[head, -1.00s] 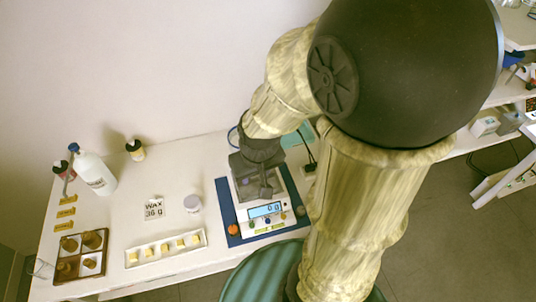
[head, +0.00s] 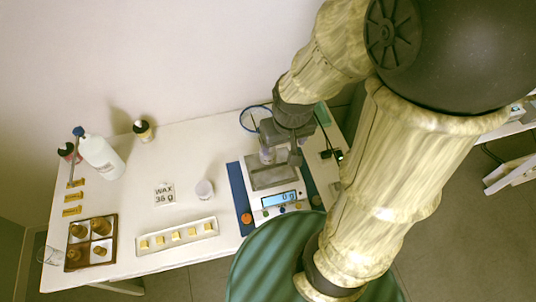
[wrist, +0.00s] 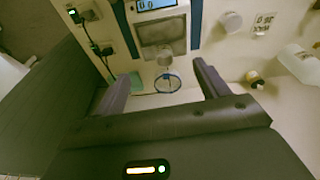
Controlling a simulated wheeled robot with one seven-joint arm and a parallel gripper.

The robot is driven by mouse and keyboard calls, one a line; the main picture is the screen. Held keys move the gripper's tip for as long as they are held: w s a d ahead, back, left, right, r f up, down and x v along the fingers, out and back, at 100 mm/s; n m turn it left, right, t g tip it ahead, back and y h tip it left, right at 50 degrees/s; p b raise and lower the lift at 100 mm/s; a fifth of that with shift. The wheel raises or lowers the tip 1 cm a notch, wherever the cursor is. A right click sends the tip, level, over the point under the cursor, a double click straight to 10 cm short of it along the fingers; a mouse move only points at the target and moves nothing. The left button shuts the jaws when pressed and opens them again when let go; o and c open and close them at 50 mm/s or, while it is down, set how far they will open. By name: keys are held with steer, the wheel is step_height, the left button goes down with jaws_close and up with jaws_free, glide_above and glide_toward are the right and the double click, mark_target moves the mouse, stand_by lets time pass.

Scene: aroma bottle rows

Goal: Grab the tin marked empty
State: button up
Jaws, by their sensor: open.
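A small white tin (head: 204,189) stands on the table between the wax card and the scale. It also shows in the wrist view (wrist: 231,22), outside my fingers to the right. I cannot read any "empty" marking on it. My gripper (head: 283,155) is over the back of the scale (head: 272,173), pointing down. In the wrist view my gripper (wrist: 165,76) has its fingers wide apart. A small pale round thing (wrist: 164,57) shows between them near the scale plate's edge. I cannot tell what it is or whether it sits on the plate.
The scale stands on a blue mat (head: 237,190). A wax card (head: 165,194) and a white tray of wax pieces (head: 176,236) are left of it. A brown box of amber bottles (head: 112,253) and a white bottle (head: 101,157) are farther left. A blue ring (wrist: 167,82) lies behind the scale.

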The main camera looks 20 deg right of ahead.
steer(key=w+a+f+n+g+h+b, duration=0.1)
steer(key=a+f+n+h+b, duration=0.25)
steer(key=f+n, duration=0.35)
steer(key=w+a+f+n+g+h+b, duration=0.2)
steer(key=f+n+h+b, duration=0.2)
steer(key=f+n, duration=0.25)
steer(key=w+a+f+n+t+h+b, duration=0.3)
steer(key=a+n+t, duration=0.3)
steer(key=a+n, duration=0.2)
steer(key=shift+w+a+f+n+t+h+b, duration=0.2)
steer(key=shift+w+f+n+t+h+b, duration=0.2)
steer(key=shift+w+f+n+h, duration=0.35)
steer(key=shift+w+f, duration=0.1)
steer(key=p+x, duration=0.1)
steer(key=x, duration=1)
steer(key=shift+d+f, duration=0.1)
steer(key=shift+d, duration=0.2)
steer(key=shift+w+d+f, duration=0.15)
steer(key=shift+d, duration=0.1)
